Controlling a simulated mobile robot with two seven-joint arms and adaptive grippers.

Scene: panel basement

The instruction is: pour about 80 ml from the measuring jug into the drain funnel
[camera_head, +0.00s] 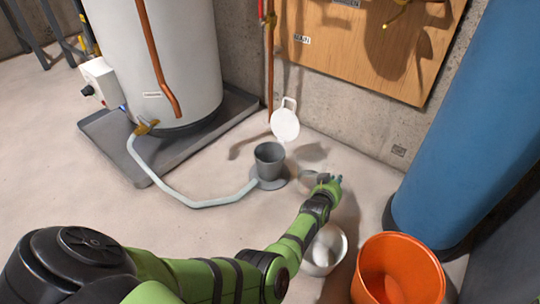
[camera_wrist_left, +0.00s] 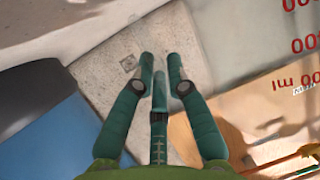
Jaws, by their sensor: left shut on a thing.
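The measuring jug (camera_head: 308,180) is clear and hard to see against the floor. In the left wrist view its clear wall with red markings (camera_wrist_left: 303,45) fills the upper right. My left gripper (camera_head: 328,185) is shut on the jug, to the right of the drain funnel (camera_head: 268,162). The fingers also show in the left wrist view (camera_wrist_left: 160,82). The funnel is a grey cup on the floor with a pale hose running left from it. The jug's tilt and liquid level cannot be told. My right gripper is not in view.
A white round item with a handle (camera_head: 285,124) stands behind the funnel. A metal bowl (camera_head: 325,248) and an orange bucket (camera_head: 398,270) are at the front right. A blue cylinder (camera_head: 465,120) stands right, and a white tank (camera_head: 160,60) on a grey tray (camera_head: 125,160) left.

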